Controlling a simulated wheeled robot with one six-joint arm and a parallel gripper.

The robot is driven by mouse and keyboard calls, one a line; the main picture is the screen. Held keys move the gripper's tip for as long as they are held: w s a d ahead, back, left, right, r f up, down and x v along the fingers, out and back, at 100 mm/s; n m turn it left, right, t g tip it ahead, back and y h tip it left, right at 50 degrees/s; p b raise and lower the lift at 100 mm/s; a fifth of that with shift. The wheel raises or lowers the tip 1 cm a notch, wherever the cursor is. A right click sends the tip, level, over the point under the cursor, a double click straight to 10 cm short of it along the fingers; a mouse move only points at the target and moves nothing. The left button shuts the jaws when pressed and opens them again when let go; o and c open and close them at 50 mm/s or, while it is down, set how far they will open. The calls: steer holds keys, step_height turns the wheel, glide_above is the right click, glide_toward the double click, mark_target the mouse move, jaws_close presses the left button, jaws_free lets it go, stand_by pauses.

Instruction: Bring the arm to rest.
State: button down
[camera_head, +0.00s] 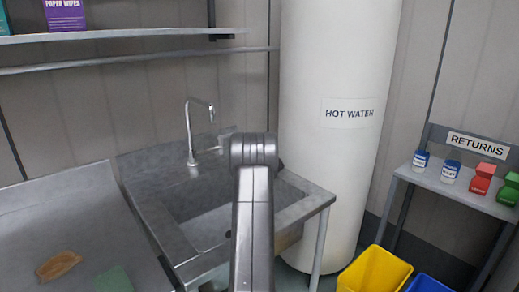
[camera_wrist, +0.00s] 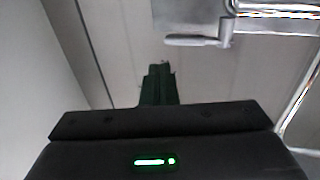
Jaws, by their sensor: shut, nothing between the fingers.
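My arm rises in front of the sink in the head view, and its grey upper links hide part of the basin. My gripper (camera_wrist: 158,72) shows in the wrist view, with its dark fingers together and nothing held between them. The fingers point toward a plain grey panelled wall, apart from it. The gripper itself does not show in the head view.
A metal sink (camera_head: 160,217) with a tap (camera_head: 190,130) stands ahead, beside a white hot water tank (camera_head: 335,70). A returns shelf (camera_head: 440,185) holds cans and cartons at right. Yellow (camera_head: 375,272) and blue (camera_head: 428,284) bins stand below.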

steer(key=shift+s+d, duration=0.85)
steer(key=shift+s, duration=0.3)
steer(key=shift+s+d, duration=0.8)
steer(key=shift+s, duration=0.3)
steer(key=shift+w, duration=0.1)
